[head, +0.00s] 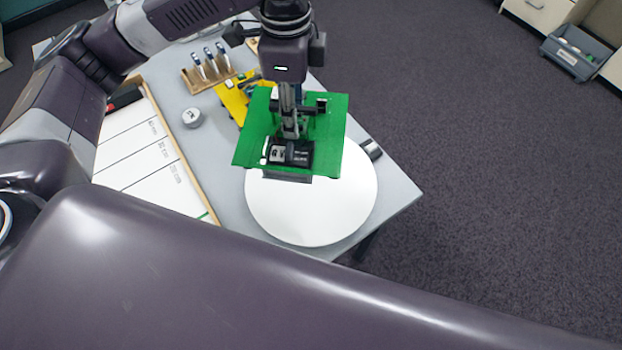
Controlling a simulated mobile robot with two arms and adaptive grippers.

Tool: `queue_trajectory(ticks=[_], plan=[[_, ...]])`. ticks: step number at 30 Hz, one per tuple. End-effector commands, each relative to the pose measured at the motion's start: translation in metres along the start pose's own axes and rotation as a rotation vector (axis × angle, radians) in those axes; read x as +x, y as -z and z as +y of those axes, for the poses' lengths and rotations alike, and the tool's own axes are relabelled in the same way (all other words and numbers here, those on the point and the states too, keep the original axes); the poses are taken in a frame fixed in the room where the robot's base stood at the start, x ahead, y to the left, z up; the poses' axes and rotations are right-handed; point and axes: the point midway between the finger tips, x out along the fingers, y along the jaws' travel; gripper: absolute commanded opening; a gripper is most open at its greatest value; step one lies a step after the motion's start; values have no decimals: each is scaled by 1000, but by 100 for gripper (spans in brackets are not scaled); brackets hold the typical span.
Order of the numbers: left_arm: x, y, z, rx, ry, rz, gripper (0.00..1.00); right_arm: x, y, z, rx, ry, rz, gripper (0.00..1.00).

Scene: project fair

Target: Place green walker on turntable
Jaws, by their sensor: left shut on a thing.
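The green walker (329,131), a flat green plate with dark parts on top, is in the head view over the back half of the white round turntable (312,213). My left gripper (290,132) comes down from above and is shut on the walker's middle. The walker looks roughly level. I cannot tell whether its underside touches the turntable or is held just above it. The front of the turntable is bare. My right gripper is not in view.
A yellow object (232,100) lies behind the walker. A wooden holder with screwdrivers (207,70) stands at the back left. A round grey piece (192,117) and a white marked board (145,160) are on the left. A small cylinder (372,149) is beside the turntable near the table's right edge.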

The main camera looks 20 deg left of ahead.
Motion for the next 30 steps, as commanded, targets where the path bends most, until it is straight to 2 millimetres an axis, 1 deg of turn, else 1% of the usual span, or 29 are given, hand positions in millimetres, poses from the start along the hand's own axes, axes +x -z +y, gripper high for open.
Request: queue_trajectory(ticks=[1, 4, 12, 16, 21, 23, 26, 29, 30], plan=[[-2, 4, -3, 72, 3, 2, 5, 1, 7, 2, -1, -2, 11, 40], [-5, 8, -7, 229, 2, 1, 5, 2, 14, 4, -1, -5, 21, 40], [-13, 21, -16, 621, 0, 0, 5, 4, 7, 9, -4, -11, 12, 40], [-15, 24, -19, 747, -3, -1, 5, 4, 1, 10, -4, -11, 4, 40], [-15, 27, -20, 831, -4, -1, 5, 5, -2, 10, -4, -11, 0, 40], [-10, 27, -20, 840, -6, -1, 5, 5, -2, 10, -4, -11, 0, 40], [6, 27, -20, 845, -8, 1, 5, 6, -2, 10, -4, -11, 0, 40], [28, 26, -19, 842, -11, -1, 5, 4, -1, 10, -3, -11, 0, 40], [39, 26, -19, 843, -11, -1, 5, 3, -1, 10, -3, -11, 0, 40]])
